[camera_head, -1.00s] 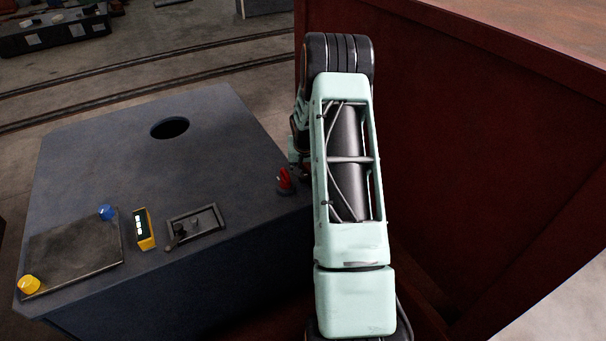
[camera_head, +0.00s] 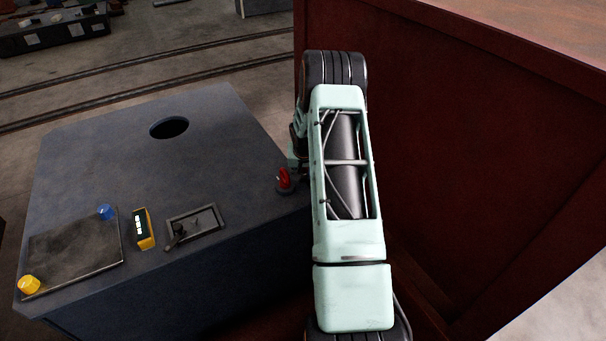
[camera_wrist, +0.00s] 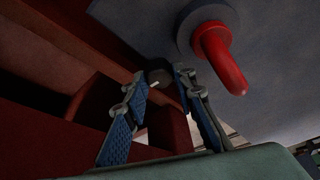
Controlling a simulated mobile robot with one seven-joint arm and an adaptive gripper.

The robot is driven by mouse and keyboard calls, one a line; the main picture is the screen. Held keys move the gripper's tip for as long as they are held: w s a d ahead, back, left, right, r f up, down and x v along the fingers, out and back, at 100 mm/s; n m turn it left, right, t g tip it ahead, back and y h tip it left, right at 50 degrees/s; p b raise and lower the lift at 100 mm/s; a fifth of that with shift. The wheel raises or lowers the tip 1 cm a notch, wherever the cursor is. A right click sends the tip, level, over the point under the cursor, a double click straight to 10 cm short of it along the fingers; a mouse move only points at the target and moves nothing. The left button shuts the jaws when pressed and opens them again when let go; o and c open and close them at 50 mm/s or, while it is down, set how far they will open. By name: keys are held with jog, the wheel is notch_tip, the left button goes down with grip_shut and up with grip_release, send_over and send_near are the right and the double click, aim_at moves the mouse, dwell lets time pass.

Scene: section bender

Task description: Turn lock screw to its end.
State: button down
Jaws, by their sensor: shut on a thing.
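The lock screw appears as a dark round knob (camera_wrist: 157,72) with a white mark in the wrist view. My gripper (camera_wrist: 161,86) has its two blue-padded fingers on either side of this knob, with the tips closed on it. The far ends of the fingers partly cover the knob. In the head view, my arm hides the knob and the gripper.
A red handle (camera_wrist: 220,58) on a round base stands close to the right of my fingers; it also shows in the head view (camera_head: 285,179). The grey cabinet (camera_head: 90,165) carries buttons and a small display (camera_head: 143,228). A dark red body (camera_head: 460,130) rises right of my arm.

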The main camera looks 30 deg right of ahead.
jog(key=shift+w+a+f+m+b, duration=0.1)
jog(key=shift+f+m+b, duration=0.3)
jog(key=shift+b, duration=0.75)
jog(key=shift+r+m+g+h+b, duration=0.2)
jog(key=shift+m+g+h+b, duration=0.15)
jog(key=shift+m+b, duration=0.45)
jog(key=shift+r+m+h+b, duration=0.2)
jog(key=shift+m+h+b, duration=0.1)
jog(key=shift+m, duration=0.1)
jog(key=c, duration=1.9)
grip_release()
jog(key=v, duration=1.2)
jog(key=shift+r, duration=0.1)
